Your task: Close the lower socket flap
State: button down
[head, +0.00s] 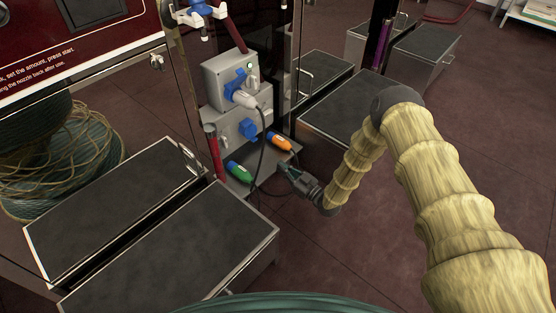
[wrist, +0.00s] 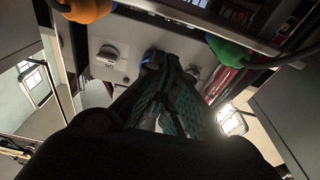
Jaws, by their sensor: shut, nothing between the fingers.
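The lower socket box (head: 234,122) is grey, with a blue flap (head: 248,129) on its front. I cannot tell from the head view how far the flap is swung. My gripper (head: 284,168) is shut and empty, to the right of and below this box. In the wrist view, the shut fingers (wrist: 168,68) point towards a grey box face (wrist: 112,80) with a round knob (wrist: 108,53). A bit of blue (wrist: 149,57) shows beside the fingertips, and the fingers hide most of what lies behind them.
The upper socket box (head: 216,77) has a white plug (head: 243,98) in it, its cable hanging down. A green connector (head: 238,171) and an orange connector (head: 279,141) lie near my gripper; both show in the wrist view. Dark-topped bins (head: 175,255) stand left and others (head: 345,107) right.

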aim_at(252, 133)
jog(key=d+r+m+g+h, duration=0.25)
jog(key=r+m, duration=0.65)
jog(key=m, duration=0.9)
jog(key=b+x, duration=0.6)
jog(key=x, duration=0.7)
jog(key=shift+w, duration=0.25)
jog(key=shift+a+f, duration=0.1)
jog(key=shift+f+t, duration=0.15)
jog(key=shift+t, duration=0.1)
